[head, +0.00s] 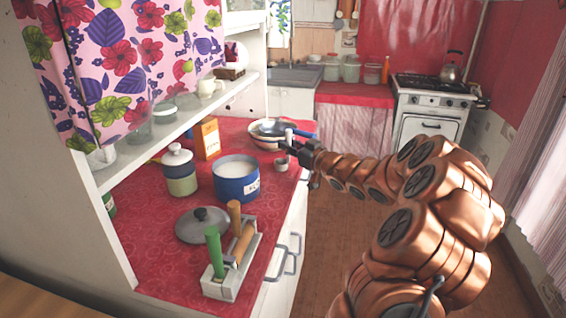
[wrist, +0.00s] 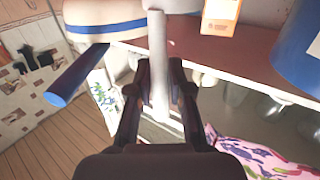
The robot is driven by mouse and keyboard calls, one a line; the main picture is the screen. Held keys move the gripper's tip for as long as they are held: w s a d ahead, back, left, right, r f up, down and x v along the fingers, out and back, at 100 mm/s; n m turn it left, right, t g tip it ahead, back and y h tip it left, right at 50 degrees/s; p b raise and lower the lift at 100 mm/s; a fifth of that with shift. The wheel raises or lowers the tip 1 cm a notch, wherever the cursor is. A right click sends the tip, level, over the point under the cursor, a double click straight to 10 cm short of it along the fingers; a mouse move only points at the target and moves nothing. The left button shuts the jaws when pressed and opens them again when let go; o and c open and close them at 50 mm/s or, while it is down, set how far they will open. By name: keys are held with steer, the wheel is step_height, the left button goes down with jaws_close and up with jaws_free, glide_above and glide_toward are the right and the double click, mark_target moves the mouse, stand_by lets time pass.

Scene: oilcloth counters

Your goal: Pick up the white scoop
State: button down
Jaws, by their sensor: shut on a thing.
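The white scoop (head: 281,164) is at the right edge of the red counter (head: 150,235), with its small cup low and its pale handle upright. My gripper (head: 291,144) reaches in from the right and is shut on the handle. In the wrist view the scoop's white handle (wrist: 158,50) runs between the two dark fingers of my gripper (wrist: 159,88), and part of its cup shows at the top edge. I cannot tell whether the cup touches the counter.
A striped pan (head: 262,141) with a blue handle (wrist: 75,75) is close behind the scoop. A blue pot (head: 236,182) of white contents, a lidded jar (head: 180,172) and an orange box (head: 207,139) stand left. A lid (head: 203,224) and a utensil holder (head: 231,268) are nearer.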

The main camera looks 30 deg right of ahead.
mark_target(291, 135)
steer(key=shift+r, duration=0.5)
step_height(291, 135, up, 3)
steer(key=shift+f, duration=0.2)
steer(key=s+d, duration=0.2)
steer(key=s, duration=0.5)
steer(key=s+d+r+b, duration=0.1)
steer(key=s+d, duration=0.1)
steer(key=s, duration=0.6)
steer(key=shift+s+r, duration=0.25)
steer(key=shift+s, duration=0.05)
steer(key=shift+w+f, duration=0.1)
